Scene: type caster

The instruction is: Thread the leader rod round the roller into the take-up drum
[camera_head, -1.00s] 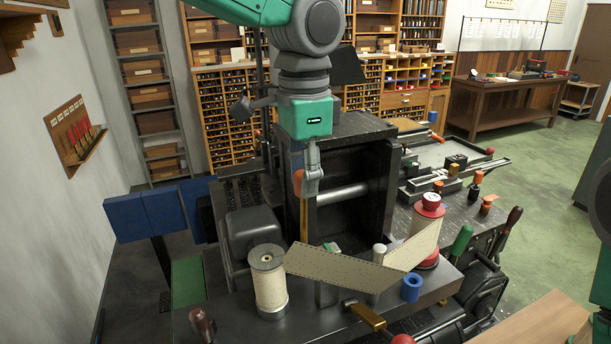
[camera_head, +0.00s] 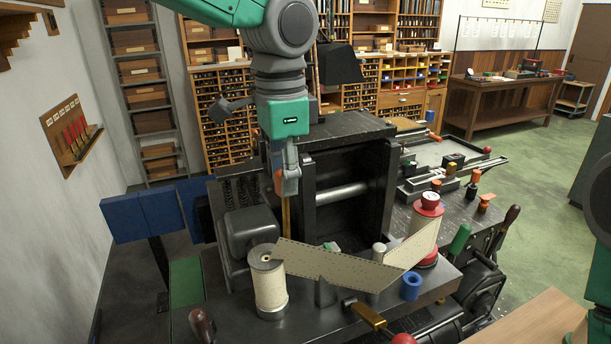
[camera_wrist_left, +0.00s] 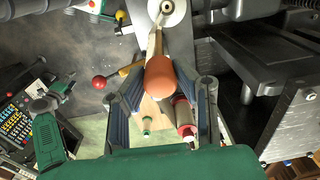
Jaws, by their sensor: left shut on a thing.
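My left gripper (camera_head: 287,180) is shut on the orange handle of the leader rod (camera_head: 286,215). The rod hangs nearly upright; the orange knob (camera_wrist_left: 165,80) shows between the fingers in the left wrist view. The perforated cream strip (camera_head: 335,267) runs from the rod's lower end to the red-capped spool (camera_head: 428,208) at right, bending near the white-topped roller (camera_head: 379,248). The cream drum (camera_head: 269,285), likely the take-up drum, stands at left. The strip's left end is beside its top and overlaps it in the picture; whether they touch is unclear. My right gripper is out of view.
A dark open-fronted housing (camera_head: 350,190) with a metal bar stands just behind the strip. A blue ring (camera_head: 411,287), a green handle (camera_head: 459,240) and a brass-coloured lever (camera_head: 368,314) crowd the bench's front right. A dark rounded casing (camera_head: 250,232) is behind the drum.

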